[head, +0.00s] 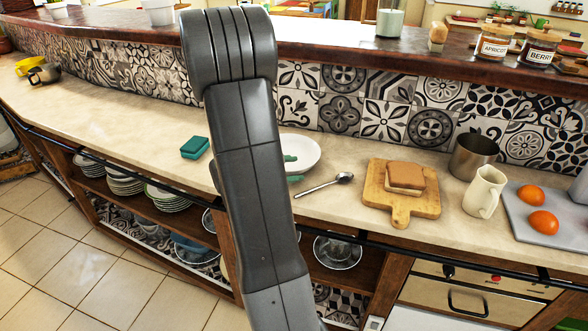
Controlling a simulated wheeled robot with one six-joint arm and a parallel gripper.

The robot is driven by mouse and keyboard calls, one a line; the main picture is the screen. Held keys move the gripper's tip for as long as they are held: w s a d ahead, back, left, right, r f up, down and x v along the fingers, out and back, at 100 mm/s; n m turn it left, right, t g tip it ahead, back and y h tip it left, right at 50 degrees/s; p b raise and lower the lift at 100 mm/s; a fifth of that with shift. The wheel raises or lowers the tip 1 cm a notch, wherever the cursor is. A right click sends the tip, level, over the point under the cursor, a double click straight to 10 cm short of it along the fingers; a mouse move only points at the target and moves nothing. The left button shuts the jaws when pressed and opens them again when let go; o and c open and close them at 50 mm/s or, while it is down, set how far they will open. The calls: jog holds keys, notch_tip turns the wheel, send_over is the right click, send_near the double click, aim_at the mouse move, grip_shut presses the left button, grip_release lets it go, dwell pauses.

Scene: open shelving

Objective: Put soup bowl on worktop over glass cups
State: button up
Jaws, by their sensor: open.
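A white round dish (309,152), which looks like the soup bowl, sits on the beige worktop (120,118) against the tiled wall. My arm hides its left part. The rest of my gripper is hidden. Glassware (338,253) stands on the shelf below the worktop; single cups are hard to make out.
A spoon (325,185) lies right of my arm, near a cutting board (374,198) with a sandwich. A cream jug (484,192) and metal pot (472,156) stand further right. A green sponge (195,147) lies left. The worktop further left is mostly clear. Plate stacks (124,182) fill the shelf below.

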jog(key=v, duration=1.1)
jog(key=shift+s+a, duration=0.1)
jog(key=x, duration=1.2)
jog(key=shift+r, duration=0.7)
